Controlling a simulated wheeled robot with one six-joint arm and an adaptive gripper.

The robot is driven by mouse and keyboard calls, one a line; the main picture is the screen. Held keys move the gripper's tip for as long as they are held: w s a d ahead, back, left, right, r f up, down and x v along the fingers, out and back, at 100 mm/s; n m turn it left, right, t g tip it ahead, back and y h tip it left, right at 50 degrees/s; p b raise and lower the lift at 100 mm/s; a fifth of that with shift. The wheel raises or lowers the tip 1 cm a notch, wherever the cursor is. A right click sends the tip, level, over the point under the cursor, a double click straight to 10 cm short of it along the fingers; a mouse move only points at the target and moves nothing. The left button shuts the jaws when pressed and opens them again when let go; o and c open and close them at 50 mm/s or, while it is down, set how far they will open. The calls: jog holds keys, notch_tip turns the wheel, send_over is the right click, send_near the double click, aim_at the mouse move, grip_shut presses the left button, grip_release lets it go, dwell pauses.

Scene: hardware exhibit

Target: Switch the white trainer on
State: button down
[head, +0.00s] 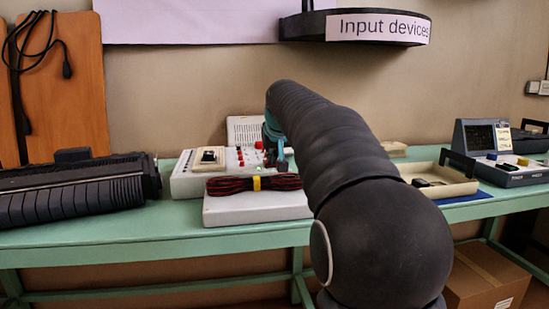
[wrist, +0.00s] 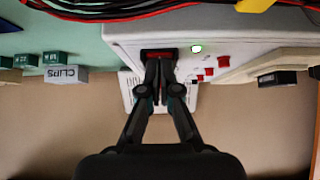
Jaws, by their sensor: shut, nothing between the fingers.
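The white trainer (head: 190,187) stands on the green table, with red knobs and buttons on its top. In the wrist view the trainer (wrist: 130,35) is upside down, and a red switch in a dark frame (wrist: 158,52) shows at its edge. In the head view my gripper (head: 273,150) is partly hidden behind my arm.
A bundle of red and black cable (head: 240,185) with a yellow tie lies on a white box (head: 250,208) in front of the trainer. A black ribbed device (head: 75,190) lies at left. A cream tray (head: 440,180) stands at right.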

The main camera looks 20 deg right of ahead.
jog(key=shift+d+r+p, duration=0.1)
jog(key=shift+r+p, duration=0.35)
jog(key=shift+r, duration=0.2)
jog(key=shift+r+p, duration=0.45)
jog(key=r, duration=0.2)
jog(key=s+r+p, duration=0.1)
jog(key=shift+r, duration=0.35)
jog(key=s+f+v, duration=0.1)
jog(key=v, duration=0.8)
jog(key=shift+s+a, duration=0.15)
jog(key=shift+a, duration=0.15)
jog(key=shift+f, duration=0.15)
jog(key=s+a+f+n+g, duration=0.1)
jog(key=s+a+f, duration=0.3)
jog(key=s+f, duration=0.5)
jog(key=s+a+f+y, duration=0.1)
jog(key=s+a+f, duration=0.4)
jog(key=s+f, duration=0.5)
jog(key=s+a+f+n+g, duration=0.1)
jog(key=s+a+f, duration=0.3)
jog(key=s+f, duration=0.6)
jog(key=shift+a+f+n+g+y, duration=0.15)
jog(key=shift+f+n+g+y, duration=0.15)
jog(key=shift+y, duration=0.1)
